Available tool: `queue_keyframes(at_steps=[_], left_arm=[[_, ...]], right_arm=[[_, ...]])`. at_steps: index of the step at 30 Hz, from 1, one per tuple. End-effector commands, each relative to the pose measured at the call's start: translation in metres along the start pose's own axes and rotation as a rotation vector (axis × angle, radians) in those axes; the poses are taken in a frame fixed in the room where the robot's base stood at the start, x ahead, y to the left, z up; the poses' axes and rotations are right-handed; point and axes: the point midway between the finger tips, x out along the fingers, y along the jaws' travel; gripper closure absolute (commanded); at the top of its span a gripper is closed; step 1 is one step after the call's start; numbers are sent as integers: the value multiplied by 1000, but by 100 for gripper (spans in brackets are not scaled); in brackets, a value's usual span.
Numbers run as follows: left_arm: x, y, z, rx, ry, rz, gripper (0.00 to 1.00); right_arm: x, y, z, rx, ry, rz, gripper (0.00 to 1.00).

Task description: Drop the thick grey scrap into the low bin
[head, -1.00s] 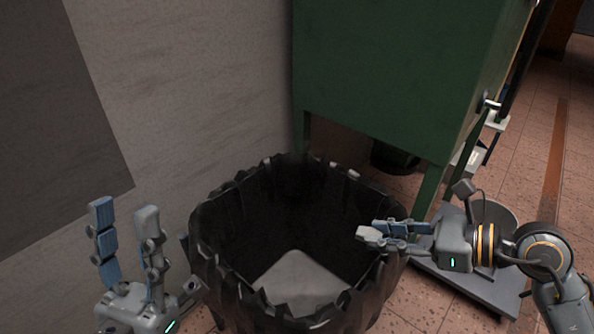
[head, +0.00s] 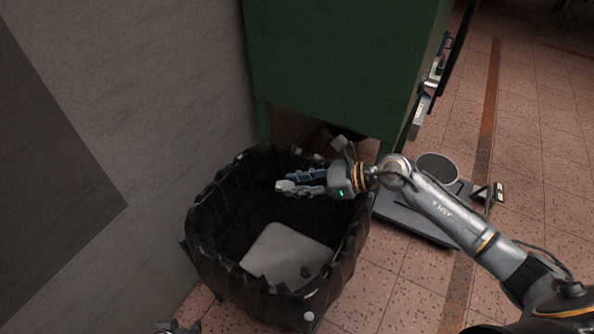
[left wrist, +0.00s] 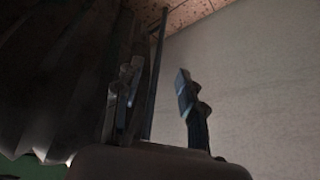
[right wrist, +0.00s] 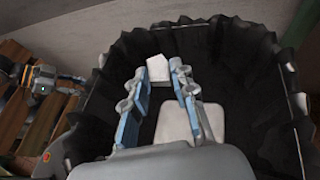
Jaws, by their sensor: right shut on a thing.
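The low bin (head: 203,262) is black with a jagged, lined rim; it stands between the grey wall and a green cabinet. My right gripper (head: 287,186) is over the bin's opening, below the cabinet. It is shut on a small pale grey block, the thick grey scrap (right wrist: 158,68), which sticks out past the fingertips in the right wrist view. In the head view only a little of the scrap (head: 285,186) shows. My left gripper (left wrist: 157,75) is open and empty beside the bin's wall; only its edge shows at the bottom of the head view.
A pale grey flat piece (head: 287,255) lies inside the bin. The green cabinet (head: 340,70) rises behind it, and the wall (head: 150,100) is close on the left. A grey platform with a round top (head: 436,168) stands at the right. Tiled floor is clear further right.

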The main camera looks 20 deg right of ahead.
Motion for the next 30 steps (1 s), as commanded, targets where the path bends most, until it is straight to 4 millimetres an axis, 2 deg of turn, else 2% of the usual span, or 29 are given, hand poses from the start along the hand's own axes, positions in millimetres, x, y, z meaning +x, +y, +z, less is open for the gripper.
queue_keyframes(at_steps=[3, 6, 9, 16, 30], left_arm=[[-1, -3, 35, -5, -145, -5, 60], [0, -4, 52, -7, -211, -7, 60], [-1, -5, 58, -8, -234, -8, 60], [-20, -6, 48, -10, -221, -11, 60], [-86, -8, 26, -13, -184, -17, 60]], right_arm=[[2, -4, 0, 3, 1, -3, 91], [3, -6, -2, 3, -1, -7, 91], [5, -7, -6, 4, -1, -7, 91], [9, -7, -16, 4, -2, -7, 91], [19, -7, -40, 4, -1, -6, 91]])
